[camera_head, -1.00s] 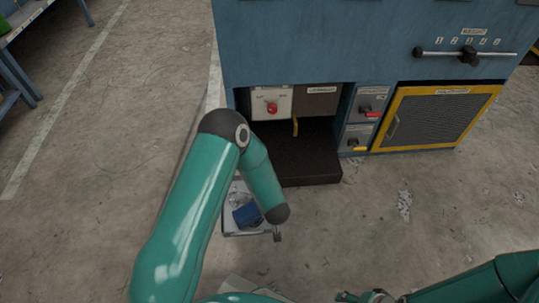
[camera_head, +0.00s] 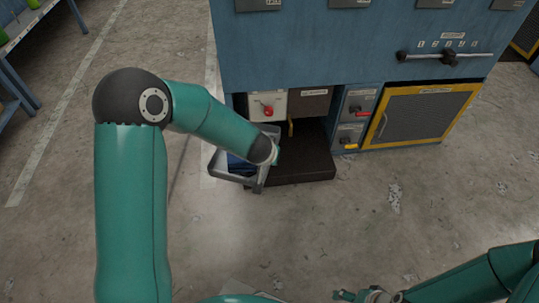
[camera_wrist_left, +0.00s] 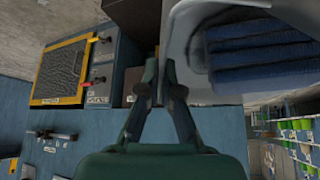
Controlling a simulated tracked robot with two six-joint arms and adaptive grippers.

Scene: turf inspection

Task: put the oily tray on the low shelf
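The tray (camera_head: 219,172) is grey with a raised rim and has dark blue folded material in it. It is tilted in the head view, beside the machine's lower front. In the left wrist view the tray (camera_wrist_left: 187,75) fills the upper right, with the blue material inside. My left gripper (camera_wrist_left: 161,80) has its fingertips close together at the tray's edge, and it appears shut on it. In the head view my wrist hides most of that gripper. My right gripper (camera_head: 360,295) is at the bottom edge, away from the tray; its finger gap is unclear. I cannot tell which surface is the low shelf.
A blue machine (camera_head: 350,50) stands ahead, with a dark low platform (camera_head: 305,168) in its recess, a red knob (camera_head: 267,111) and a yellow-framed grille (camera_head: 425,115). A blue rack (camera_head: 14,85) is at the far left.

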